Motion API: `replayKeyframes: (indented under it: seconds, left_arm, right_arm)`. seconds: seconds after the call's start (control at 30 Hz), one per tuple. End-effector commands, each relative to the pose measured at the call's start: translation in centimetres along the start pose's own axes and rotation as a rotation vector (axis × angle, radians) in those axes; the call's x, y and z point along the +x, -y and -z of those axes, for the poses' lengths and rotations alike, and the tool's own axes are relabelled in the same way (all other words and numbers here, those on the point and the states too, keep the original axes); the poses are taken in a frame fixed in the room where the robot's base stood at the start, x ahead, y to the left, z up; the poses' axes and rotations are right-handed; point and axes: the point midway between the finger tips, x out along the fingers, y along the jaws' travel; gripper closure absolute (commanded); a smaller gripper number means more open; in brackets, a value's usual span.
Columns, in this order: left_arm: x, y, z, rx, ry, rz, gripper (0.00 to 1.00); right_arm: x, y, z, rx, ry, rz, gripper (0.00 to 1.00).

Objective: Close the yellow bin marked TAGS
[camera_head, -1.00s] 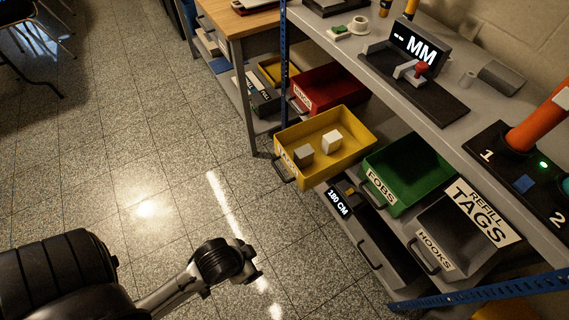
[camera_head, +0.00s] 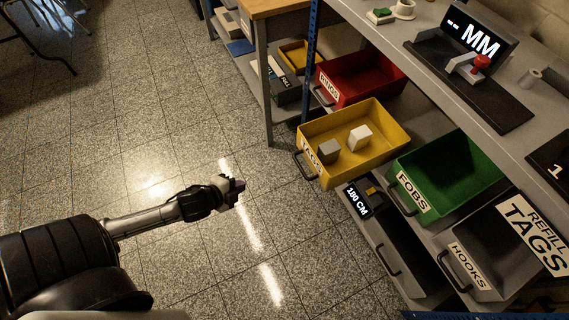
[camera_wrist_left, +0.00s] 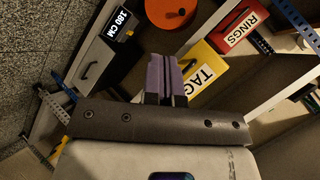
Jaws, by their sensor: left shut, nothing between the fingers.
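The yellow bin (camera_head: 362,166) marked TAGS is pulled out from the shelf unit, with a grey block (camera_head: 328,151) and a white block (camera_head: 359,138) inside. Its handle (camera_head: 305,166) is on the front, below the TAGS label. My left gripper (camera_head: 238,186) is shut and empty, over the floor to the left of the bin and apart from it. In the left wrist view its purple fingers (camera_wrist_left: 166,76) are together, and the TAGS label (camera_wrist_left: 207,73) shows just right of them. My right gripper is not in view.
The red RINGS bin (camera_head: 352,90) is behind the yellow one. The green FOBS bin (camera_head: 446,172) and grey HOOKS bin (camera_head: 478,276) are to its right. A drawer under a 180 CM sign (camera_head: 357,201) is below. The tiled floor (camera_head: 120,130) left of the shelves is clear.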

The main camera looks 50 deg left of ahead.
Motion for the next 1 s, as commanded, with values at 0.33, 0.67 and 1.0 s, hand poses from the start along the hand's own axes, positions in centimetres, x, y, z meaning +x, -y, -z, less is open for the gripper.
replayKeyframes:
  seconds: [0.33,0.67,1.0]
  left_arm:
    - [-1.4,2.9,6.0,0.392,-0.373,0.291,1.0]
    - [-0.5,3.4,7.1,0.501,-0.388,0.341,1.0]
    - [4.4,4.7,9.5,0.497,-0.388,0.34,1.0]
  right_arm:
    - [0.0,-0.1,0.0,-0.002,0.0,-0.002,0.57]
    - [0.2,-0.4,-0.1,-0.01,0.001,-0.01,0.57]
    - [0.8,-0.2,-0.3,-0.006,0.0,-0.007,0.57]
